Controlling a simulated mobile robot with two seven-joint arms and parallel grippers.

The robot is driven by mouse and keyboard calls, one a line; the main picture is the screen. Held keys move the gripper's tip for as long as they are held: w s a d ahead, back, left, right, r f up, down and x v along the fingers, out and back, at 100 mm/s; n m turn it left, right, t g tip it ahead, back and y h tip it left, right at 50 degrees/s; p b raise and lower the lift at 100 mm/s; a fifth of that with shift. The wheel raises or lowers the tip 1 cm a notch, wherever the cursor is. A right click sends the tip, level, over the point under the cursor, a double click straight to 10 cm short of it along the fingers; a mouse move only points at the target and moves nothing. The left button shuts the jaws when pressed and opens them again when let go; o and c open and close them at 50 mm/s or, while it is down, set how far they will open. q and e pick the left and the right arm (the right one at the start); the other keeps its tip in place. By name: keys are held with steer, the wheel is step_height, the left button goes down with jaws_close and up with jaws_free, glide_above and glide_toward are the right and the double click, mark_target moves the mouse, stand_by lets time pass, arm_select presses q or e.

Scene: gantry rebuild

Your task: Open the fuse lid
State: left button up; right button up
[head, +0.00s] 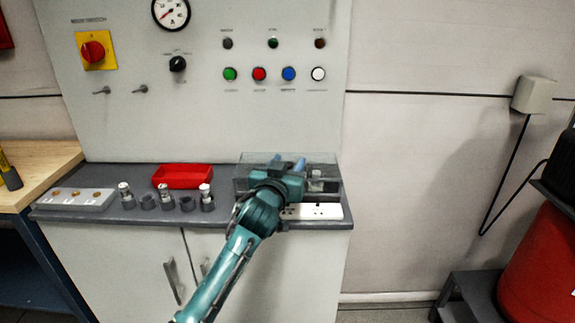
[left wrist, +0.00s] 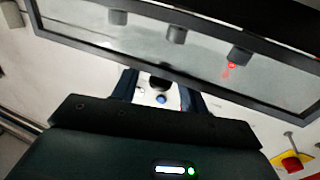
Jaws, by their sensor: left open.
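The clear fuse lid (head: 323,161) covers a box at the right end of the grey counter. It looks closed in the head view, though my arm hides part of it. My left gripper (head: 288,164) is at the lid, with its bluish fingers pointing toward the back panel. In the left wrist view the gripper (left wrist: 158,92) is open, its fingers apart with nothing gripped between them. A dark-framed see-through panel (left wrist: 170,50) crosses that view just beyond the fingertips, with grey cylinders behind it. I cannot tell whether the fingers touch the lid.
A white strip (head: 318,211) lies in front of the box. A red tray (head: 182,176), several fuse pieces (head: 165,197) and a grey block (head: 77,198) stand to the left on the counter. The upright control panel (head: 200,120) rises behind.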

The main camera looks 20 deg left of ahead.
arm_select(q)
steer(key=shift+c, duration=0.3)
jaws_close()
stand_by(0.3)
